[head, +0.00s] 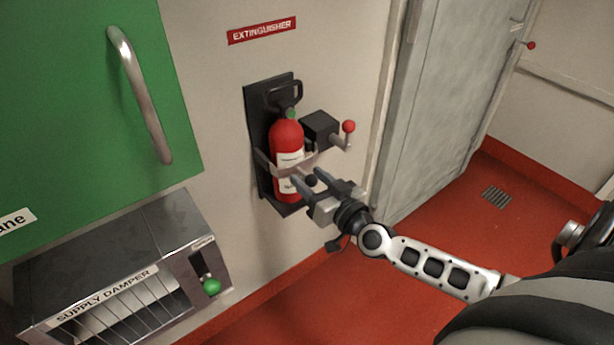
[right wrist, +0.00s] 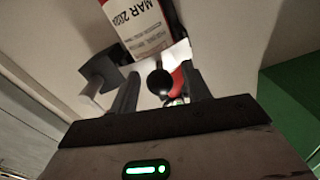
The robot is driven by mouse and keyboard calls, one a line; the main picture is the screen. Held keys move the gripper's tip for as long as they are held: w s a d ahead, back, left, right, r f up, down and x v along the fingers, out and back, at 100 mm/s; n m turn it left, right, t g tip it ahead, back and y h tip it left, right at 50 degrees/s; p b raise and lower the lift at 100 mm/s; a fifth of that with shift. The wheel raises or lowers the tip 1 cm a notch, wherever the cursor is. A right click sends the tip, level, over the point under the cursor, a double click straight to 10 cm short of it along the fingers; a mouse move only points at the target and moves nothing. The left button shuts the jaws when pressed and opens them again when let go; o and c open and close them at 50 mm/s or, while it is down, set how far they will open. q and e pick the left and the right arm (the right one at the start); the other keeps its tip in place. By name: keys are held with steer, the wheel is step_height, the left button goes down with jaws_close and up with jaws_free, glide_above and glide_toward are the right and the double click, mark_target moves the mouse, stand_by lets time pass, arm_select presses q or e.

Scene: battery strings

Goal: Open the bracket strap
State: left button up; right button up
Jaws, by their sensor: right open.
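A red fire extinguisher (head: 287,142) hangs upright in a black wall bracket (head: 258,130). A grey bracket strap (head: 268,166) runs around its middle, with a dark round knob (head: 312,180) at its front right. My right gripper (head: 308,178) is open in front of the extinguisher. In the right wrist view, the knob (right wrist: 159,80) lies between the two open fingers (right wrist: 160,90), apart from both as far as I can see. The extinguisher's white label (right wrist: 138,25) shows above it. The strap is partly hidden by the gripper. My left gripper is not in view.
A black box with a red-balled lever (head: 348,127) sits on the wall just right of the extinguisher. A green cabinet (head: 80,110) with a bar handle and the supply damper (head: 125,265) with a green knob are at left. A grey door (head: 450,90) stands at right.

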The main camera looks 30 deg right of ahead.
steer(key=shift+w+a, duration=0.1)
steer(key=shift+w, duration=0.75)
jaws_close()
